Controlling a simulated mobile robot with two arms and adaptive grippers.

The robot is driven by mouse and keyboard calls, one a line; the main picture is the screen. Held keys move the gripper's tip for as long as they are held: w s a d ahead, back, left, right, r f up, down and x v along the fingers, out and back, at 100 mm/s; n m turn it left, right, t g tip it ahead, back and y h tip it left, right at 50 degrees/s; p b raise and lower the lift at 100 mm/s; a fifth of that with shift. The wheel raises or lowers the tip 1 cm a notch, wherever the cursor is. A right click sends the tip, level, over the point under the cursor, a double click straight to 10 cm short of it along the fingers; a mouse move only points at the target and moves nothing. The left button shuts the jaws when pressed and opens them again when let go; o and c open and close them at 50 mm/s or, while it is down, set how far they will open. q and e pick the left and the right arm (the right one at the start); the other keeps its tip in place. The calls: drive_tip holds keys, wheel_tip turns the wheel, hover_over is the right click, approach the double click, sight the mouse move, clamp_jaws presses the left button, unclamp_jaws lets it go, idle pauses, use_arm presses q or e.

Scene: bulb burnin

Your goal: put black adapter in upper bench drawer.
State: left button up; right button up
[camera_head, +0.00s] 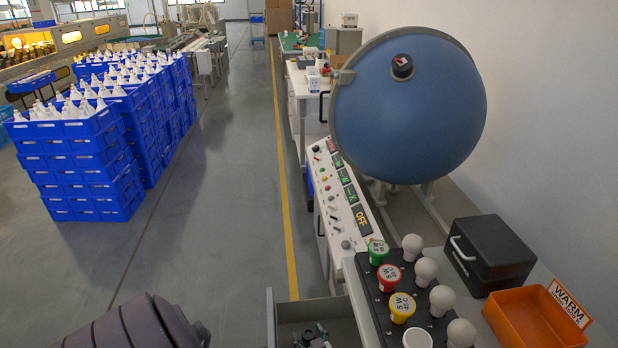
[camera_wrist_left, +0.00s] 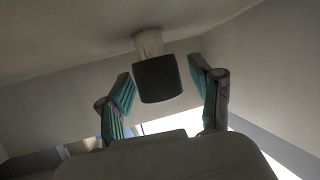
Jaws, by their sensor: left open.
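The upper bench drawer (camera_head: 290,312) is pulled out at the bottom of the head view, with its grey inside showing. My left gripper (camera_head: 314,338) is at the drawer's opening, partly cut off by the picture's lower edge. In the left wrist view, its two teal-padded fingers (camera_wrist_left: 162,78) are spread open. The black adapter (camera_wrist_left: 159,82), a dark cylinder with a pale neck, shows between them with a gap on each side. Grey panels like the drawer's inside surround it. I cannot tell whether it rests on the drawer floor. My right gripper is not in view.
A black bulb rack (camera_head: 373,298) with coloured caps and white bulbs stands right of the drawer. Behind are a sloped control panel (camera_head: 342,195) and a big blue sphere (camera_head: 410,115). A black box (camera_head: 490,252) and an orange bin (camera_head: 530,318) stand right.

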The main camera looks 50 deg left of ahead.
use_arm(q)
drive_tip(key=shift+r, duration=0.2)
drive_tip(key=v, duration=1.2)
drive_tip(key=shift+f, duration=0.1)
